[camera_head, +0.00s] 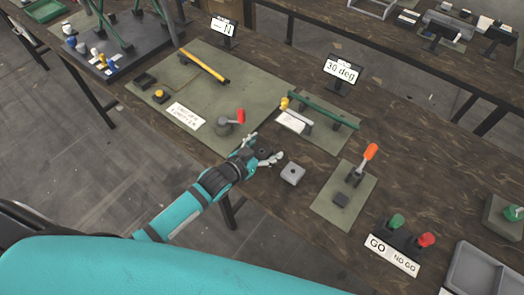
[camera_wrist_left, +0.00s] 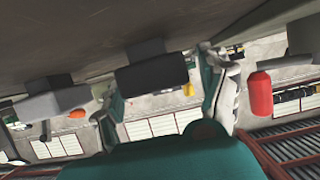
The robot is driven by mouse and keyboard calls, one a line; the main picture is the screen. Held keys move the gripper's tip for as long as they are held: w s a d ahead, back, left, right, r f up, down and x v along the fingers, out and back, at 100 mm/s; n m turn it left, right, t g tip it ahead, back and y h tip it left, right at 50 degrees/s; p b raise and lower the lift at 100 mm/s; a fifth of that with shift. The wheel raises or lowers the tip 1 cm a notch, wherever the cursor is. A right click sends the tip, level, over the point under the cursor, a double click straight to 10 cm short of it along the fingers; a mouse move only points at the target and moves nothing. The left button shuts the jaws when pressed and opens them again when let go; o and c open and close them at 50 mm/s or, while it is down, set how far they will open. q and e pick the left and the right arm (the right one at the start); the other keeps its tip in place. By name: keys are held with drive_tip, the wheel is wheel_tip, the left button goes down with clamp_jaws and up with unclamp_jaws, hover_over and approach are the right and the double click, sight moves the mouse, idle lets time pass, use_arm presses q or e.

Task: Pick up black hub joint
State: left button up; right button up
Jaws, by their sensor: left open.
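The black hub joint (camera_head: 263,151) is a small dark piece on the brown table near the front edge, partly hidden by my left gripper. In the left wrist view, the table is at the top, and a black block (camera_wrist_left: 152,76), likely the hub joint, shows between and beyond the fingers. My left gripper (camera_head: 266,149) is open, low over the table edge, with its fingers spread on either side of the hub joint. Its two fingers also show in the wrist view (camera_wrist_left: 165,98). I cannot tell whether either finger touches the joint. My right gripper is in neither view.
A grey block (camera_head: 292,173) sits just right of the gripper. A red-handled lever press (camera_head: 225,126) is on the green mat to the left. An orange-handled press (camera_head: 355,175) stands further right.

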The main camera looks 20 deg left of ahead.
use_arm(q)
drive_tip(key=shift+c, duration=0.4)
drive_tip(key=c, duration=1.1)
drive_tip(key=shift+c, duration=0.4)
drive_tip(key=shift+r, duration=0.1)
